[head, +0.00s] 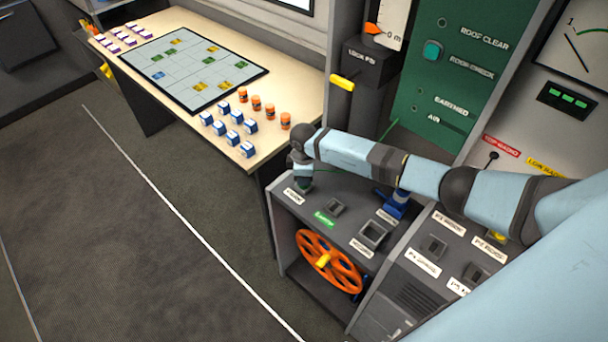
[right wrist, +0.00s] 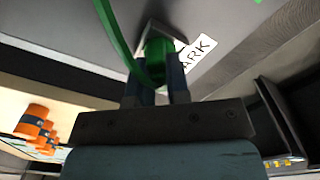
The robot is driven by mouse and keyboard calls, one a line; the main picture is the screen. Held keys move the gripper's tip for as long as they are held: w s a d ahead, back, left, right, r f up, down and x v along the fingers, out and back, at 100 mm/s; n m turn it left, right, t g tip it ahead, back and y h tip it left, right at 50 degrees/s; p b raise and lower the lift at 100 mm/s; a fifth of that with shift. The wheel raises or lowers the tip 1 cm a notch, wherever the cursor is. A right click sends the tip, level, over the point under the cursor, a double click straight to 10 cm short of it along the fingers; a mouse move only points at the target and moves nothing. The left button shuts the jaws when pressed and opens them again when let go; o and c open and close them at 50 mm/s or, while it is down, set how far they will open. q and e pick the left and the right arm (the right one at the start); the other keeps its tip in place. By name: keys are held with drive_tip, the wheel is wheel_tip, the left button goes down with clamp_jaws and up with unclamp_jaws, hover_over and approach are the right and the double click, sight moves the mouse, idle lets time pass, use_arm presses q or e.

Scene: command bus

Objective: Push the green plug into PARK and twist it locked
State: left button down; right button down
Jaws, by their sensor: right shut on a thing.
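My right gripper (head: 303,178) is above the far-left corner of the grey socket panel (head: 352,222) and points down. In the right wrist view its two fingers (right wrist: 155,82) are shut on the green plug (right wrist: 157,48). The plug is at a grey socket right beside the white PARK label (right wrist: 197,58); its tip is hidden, so I cannot tell how deep it sits or how it is turned. A green cable (right wrist: 117,38) curves away from it. The green-labelled socket (head: 336,207) on the panel looks empty. My left gripper is not in view.
A blue plug (head: 396,205) stands at the panel's back right. An orange handwheel (head: 329,262) is below the panel front. A table (head: 291,103) with small blue boxes and orange cylinders stands at left. My right arm crosses over the panel's right side.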

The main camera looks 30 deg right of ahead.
drive_tip(key=shift+f, duration=0.1)
drive_tip(key=c, duration=1)
unclamp_jaws()
